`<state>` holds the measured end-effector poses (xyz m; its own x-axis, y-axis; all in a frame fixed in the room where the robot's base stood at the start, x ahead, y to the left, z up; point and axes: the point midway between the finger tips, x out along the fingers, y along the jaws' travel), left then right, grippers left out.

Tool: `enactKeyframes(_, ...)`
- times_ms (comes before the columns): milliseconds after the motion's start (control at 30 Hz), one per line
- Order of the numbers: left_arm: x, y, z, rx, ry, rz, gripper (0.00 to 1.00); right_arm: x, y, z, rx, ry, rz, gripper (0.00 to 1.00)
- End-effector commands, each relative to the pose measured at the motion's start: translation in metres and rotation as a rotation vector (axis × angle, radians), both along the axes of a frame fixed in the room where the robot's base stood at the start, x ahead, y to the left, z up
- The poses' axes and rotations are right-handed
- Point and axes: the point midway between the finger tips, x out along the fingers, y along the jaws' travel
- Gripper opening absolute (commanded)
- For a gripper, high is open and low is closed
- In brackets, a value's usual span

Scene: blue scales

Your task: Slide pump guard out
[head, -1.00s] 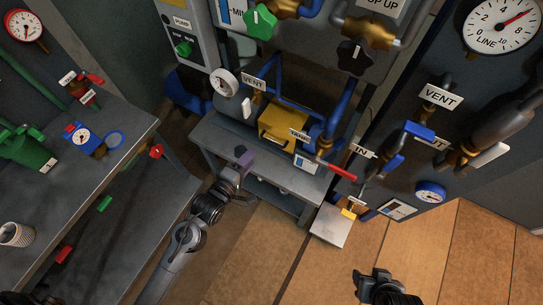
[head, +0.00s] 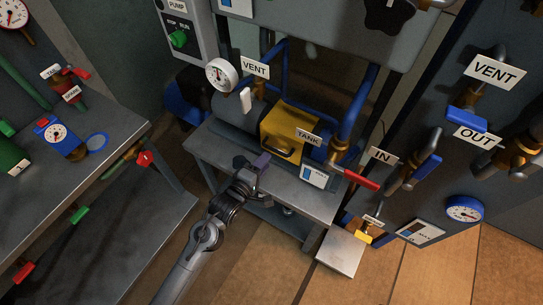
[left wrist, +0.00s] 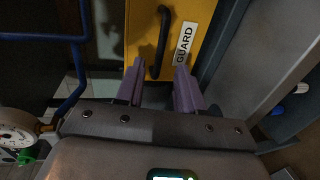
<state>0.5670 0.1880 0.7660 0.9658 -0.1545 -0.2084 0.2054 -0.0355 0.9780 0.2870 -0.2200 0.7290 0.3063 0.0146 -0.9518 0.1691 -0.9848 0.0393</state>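The yellow pump guard (head: 288,129) sits over the pump on the grey bench, with a dark handle (head: 284,149) on its front. In the left wrist view the guard (left wrist: 196,14) carries a label reading GUARD, and its black handle (left wrist: 162,42) stands upright in the picture. My left gripper (head: 262,160) is in front of the guard at the bench's front edge. In the left wrist view its two purple fingers (left wrist: 160,75) are apart, with the lower end of the handle showing between their tips. They do not visibly clamp it. My right gripper is out of view.
A gauge (head: 221,75) and VENT valve stand at left. A small grey box (head: 341,251) stands on the floor. The bench front (head: 222,150) has bare room.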

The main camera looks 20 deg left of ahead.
Motion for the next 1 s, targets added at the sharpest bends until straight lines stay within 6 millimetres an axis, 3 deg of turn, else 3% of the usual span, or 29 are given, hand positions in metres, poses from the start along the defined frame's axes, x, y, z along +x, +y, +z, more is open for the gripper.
enactKeyframes(300,0.041,-0.007,-0.01,0.0,-0.002,-0.001,0.37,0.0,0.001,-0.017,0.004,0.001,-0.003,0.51)
enactKeyframes(767,0.051,-0.008,-0.011,0.0,0.0,0.0,0.37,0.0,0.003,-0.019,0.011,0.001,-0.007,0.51)
enactKeyframes(833,0.051,-0.008,-0.011,0.0,0.0,0.0,0.31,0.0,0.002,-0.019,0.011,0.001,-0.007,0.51)
enactKeyframes(1000,0.051,-0.008,-0.011,0.0,0.0,0.0,0.05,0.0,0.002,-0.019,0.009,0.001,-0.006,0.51)
